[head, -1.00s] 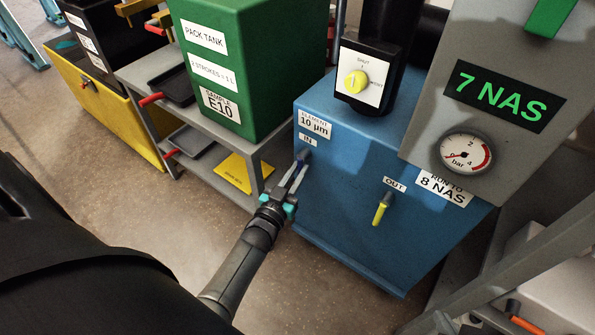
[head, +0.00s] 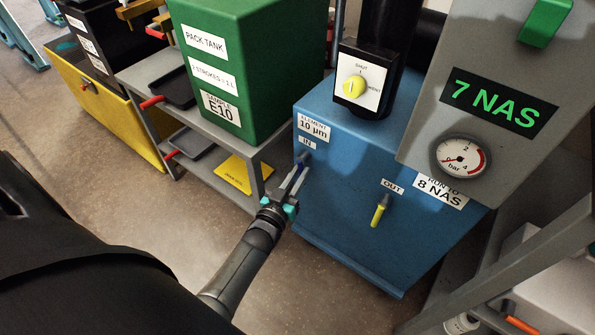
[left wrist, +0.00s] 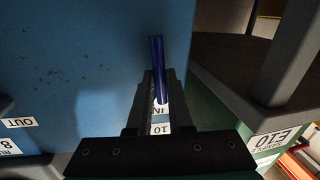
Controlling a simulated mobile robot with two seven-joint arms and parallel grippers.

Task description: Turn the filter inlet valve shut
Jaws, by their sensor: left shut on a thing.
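The filter inlet valve has a dark blue lever (left wrist: 157,70) beside the IN label (head: 307,143) on the side of the blue filter box (head: 345,215). My left gripper (head: 301,168) reaches up to it from below and is shut on the lever. In the left wrist view the lever stands out past the fingers (left wrist: 157,100), close to the blue wall. The fingers hide part of the lever in the head view, and the valve's exact angle is hard to tell. My right gripper is in neither view.
An outlet valve with a yellow lever (head: 379,211) sits right of my gripper. A yellow knob (head: 355,86) is above the box. A grey panel (head: 480,60) with a pressure gauge stands right. A grey shelf (head: 259,180) and the green pack tank (head: 240,60) are close on the left.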

